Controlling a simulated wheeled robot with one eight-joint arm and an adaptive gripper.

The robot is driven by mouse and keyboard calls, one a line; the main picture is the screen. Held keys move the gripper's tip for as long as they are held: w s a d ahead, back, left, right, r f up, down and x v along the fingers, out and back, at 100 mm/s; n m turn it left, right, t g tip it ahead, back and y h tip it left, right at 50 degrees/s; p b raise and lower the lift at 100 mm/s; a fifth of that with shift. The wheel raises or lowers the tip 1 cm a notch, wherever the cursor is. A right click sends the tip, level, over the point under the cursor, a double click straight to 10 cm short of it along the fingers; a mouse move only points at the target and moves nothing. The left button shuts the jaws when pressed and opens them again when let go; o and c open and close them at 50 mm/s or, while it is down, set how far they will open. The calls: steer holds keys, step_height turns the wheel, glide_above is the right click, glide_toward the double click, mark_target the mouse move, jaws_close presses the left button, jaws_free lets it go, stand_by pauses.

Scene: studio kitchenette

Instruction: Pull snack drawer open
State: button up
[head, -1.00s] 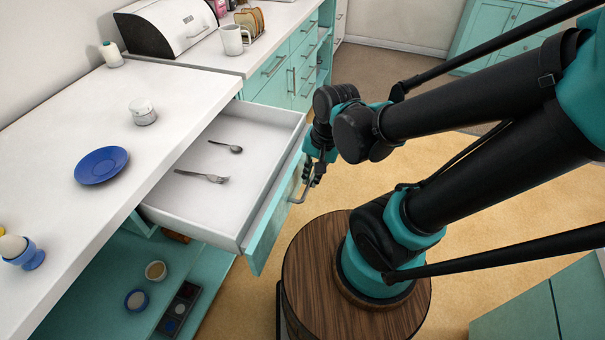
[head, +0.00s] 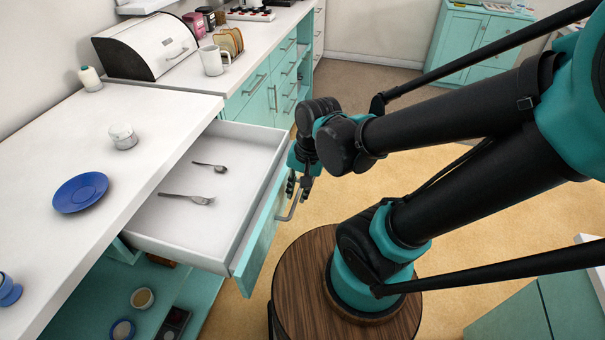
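The drawer (head: 185,236) stands pulled out from under the white counter, with a teal front. A fork (head: 188,198) and a spoon (head: 210,166) lie on its pale floor. Its metal bar handle (head: 291,208) is on the outer face of the front. My gripper (head: 298,186) is at the handle's far end, with dark fingers around or against the bar. The wrist and arm partly hide the fingers, so I cannot tell if they are closed on it.
Below the drawer, an open teal shelf (head: 104,291) holds small bowls. A bread bin (head: 146,45) and mug (head: 213,60) stand behind. Tan floor (head: 400,190) is clear.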

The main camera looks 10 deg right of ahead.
step_height(320, 180, up, 11)
steer(key=d, duration=0.2)
steer(key=shift+s, duration=0.45)
stand_by(0.4)
steer(key=w+d+f+n+t+h, duration=0.2)
steer(key=w+d+f, duration=0.4)
steer(key=d+f, duration=0.5)
steer(key=f+n+t, duration=0.1)
steer(key=n, duration=0.1)
steer(key=shift+w+n, duration=0.25)
steer(key=shift+n, duration=0.05)
